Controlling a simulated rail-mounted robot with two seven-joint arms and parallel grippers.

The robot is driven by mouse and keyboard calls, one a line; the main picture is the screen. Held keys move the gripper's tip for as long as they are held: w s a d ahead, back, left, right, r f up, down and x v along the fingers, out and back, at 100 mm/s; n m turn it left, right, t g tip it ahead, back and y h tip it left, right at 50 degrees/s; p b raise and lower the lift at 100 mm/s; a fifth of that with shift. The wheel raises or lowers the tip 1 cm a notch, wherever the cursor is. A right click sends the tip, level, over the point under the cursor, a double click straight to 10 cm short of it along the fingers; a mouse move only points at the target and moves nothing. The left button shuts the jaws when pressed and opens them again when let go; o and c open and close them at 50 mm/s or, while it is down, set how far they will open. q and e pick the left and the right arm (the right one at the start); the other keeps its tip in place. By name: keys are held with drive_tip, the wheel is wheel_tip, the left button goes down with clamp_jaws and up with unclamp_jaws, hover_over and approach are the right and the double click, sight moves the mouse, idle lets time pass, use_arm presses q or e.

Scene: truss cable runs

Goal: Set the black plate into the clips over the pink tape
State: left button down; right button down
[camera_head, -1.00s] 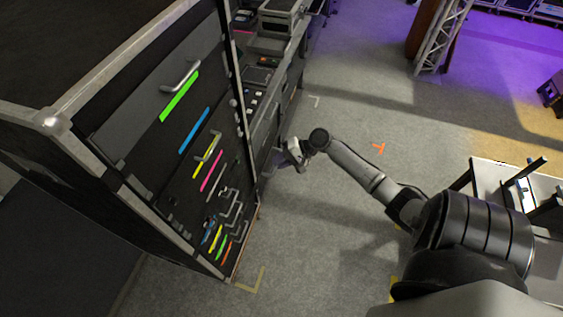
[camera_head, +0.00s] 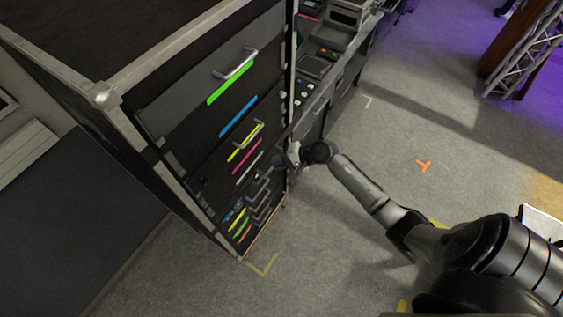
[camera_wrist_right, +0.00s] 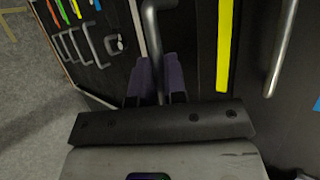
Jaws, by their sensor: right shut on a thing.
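The pink tape (camera_head: 247,157) is a short strip on the dark front of the cabinet, between a yellow strip (camera_head: 244,142) and a white one. My right gripper (camera_head: 290,155) is at the cabinet's right edge in the head view. In the right wrist view its fingers (camera_wrist_right: 157,82) are shut on a grey bar handle (camera_wrist_right: 153,35). The dark surface behind that handle looks like the black plate (camera_wrist_right: 192,45), beside the yellow strip. The pink tape does not show in the wrist view. The plate's outline and the clips are hard to make out. My left gripper is out of view.
A panel handle (camera_head: 234,64) and several more handles (camera_head: 262,200) stick out from the cabinet front. A desk with equipment (camera_head: 318,65) adjoins the cabinet at the back. Grey floor in front is open, with an orange mark (camera_head: 424,166).

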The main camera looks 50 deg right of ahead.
sight(269, 153)
drive_tip(key=shift+w+a+b, duration=0.2)
drive_tip(key=shift+w+b, duration=0.55)
drive_tip(key=shift+w, duration=0.6)
drive_tip(key=shift+w+a+b, duration=0.2)
drive_tip(key=shift+w+b, duration=0.5)
drive_tip(key=shift+w, duration=0.6)
drive_tip(key=shift+w+a+f, duration=0.1)
drive_tip(key=shift+w+a, duration=0.05)
drive_tip(key=shift+w, duration=0.45)
drive_tip(key=shift+w+a, duration=0.1)
drive_tip(key=shift+w, duration=0.5)
drive_tip(key=shift+w+b, duration=0.1)
drive_tip(key=shift+b, duration=0.2)
drive_tip(key=shift+w+p, duration=0.15)
drive_tip(key=shift+p, duration=0.2)
drive_tip(key=shift+f, duration=0.1)
drive_tip(key=shift+f, duration=0.25)
